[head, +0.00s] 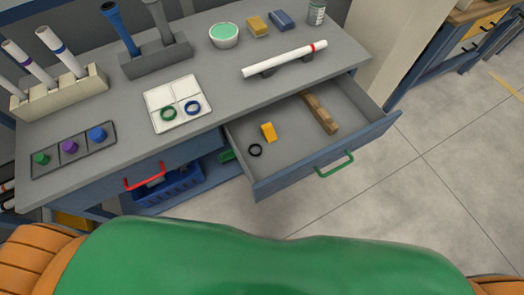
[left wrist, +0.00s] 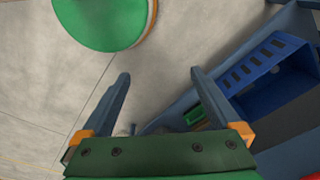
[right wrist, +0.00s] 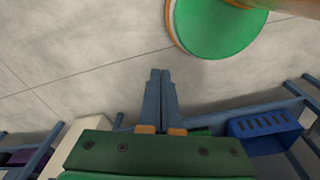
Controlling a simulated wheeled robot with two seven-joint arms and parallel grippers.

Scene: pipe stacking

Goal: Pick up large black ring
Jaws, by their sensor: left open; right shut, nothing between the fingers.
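The black ring (head: 255,150) lies flat in the open drawer (head: 285,177), near the drawer's left front part in the head view. An orange-yellow block (head: 268,132) lies just behind it, and the ring seems apart from it. Neither gripper shows in the head view. In the left wrist view my left gripper (left wrist: 160,75) is open and empty, with bare floor and a blue crate beyond it. In the right wrist view my right gripper (right wrist: 160,72) has its fingers together, with nothing between them, above the floor. The ring is not visible in either wrist view.
A brown wooden piece (head: 320,113) lies at the drawer's right. The drawer has a green handle (head: 334,165). On the bench, a white tray (head: 160,97) holds a green ring and a blue ring. A white pipe (head: 285,60) rests behind the drawer. A blue crate (head: 172,188) stands below.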

